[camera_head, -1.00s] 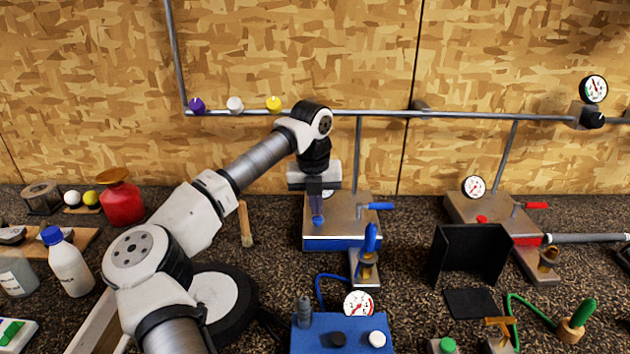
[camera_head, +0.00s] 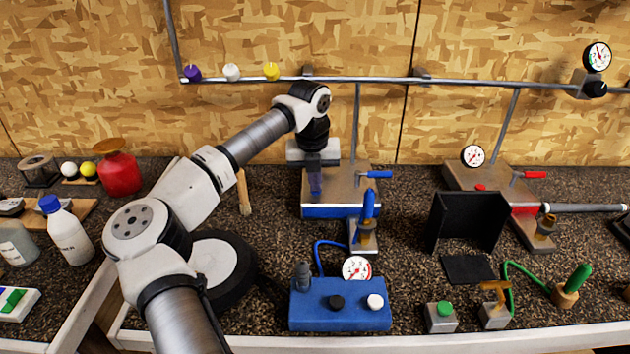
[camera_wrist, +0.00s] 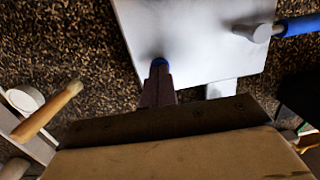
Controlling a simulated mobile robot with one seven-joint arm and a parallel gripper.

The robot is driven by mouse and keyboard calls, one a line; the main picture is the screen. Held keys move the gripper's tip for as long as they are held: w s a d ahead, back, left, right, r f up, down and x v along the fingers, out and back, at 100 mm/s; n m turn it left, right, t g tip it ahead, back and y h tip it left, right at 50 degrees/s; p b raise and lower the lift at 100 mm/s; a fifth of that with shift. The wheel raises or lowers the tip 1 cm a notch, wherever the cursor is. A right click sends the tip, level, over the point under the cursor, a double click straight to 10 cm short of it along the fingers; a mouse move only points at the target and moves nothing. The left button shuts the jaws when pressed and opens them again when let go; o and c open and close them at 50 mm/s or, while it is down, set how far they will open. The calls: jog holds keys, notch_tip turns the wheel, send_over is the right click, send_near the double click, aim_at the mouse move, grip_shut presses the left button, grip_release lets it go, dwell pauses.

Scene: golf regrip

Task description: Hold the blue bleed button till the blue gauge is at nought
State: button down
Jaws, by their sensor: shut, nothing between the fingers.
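The blue-trimmed metal block (camera_head: 348,179) stands on the bench behind the blue pump box. The blue bleed button (camera_wrist: 159,62) shows in the wrist view on the block's plate, right at the tips of my closed fingers. I cannot tell whether it is pressed. My gripper (camera_head: 315,192) is shut and empty, pointing down over the left part of the block. In the head view the fingers cover the button. No gauge shows on the blue block; my arm hides what stands behind it. A white-faced gauge (camera_head: 356,268) stands on the blue pump box (camera_head: 340,304).
A blue-handled lever (camera_head: 376,175) sticks out right of my gripper. A blue-handled tool (camera_head: 367,215) stands upright in front of the block. A red-trimmed block (camera_head: 490,185) with its own gauge (camera_head: 472,155) and a black upright screen (camera_head: 467,222) are to the right.

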jog(key=shift+s+f, duration=0.15)
jog(key=shift+f, duration=0.4)
notch_tip(320, 180, up, 5)
jog(key=p, duration=0.3)
jog(key=shift+a, duration=0.1)
notch_tip(320, 180, up, 10)
jog(key=s+b, duration=0.1)
jog(key=b, duration=0.1)
jog(key=shift+a+b, duration=0.25)
jog(key=shift+b, duration=0.05)
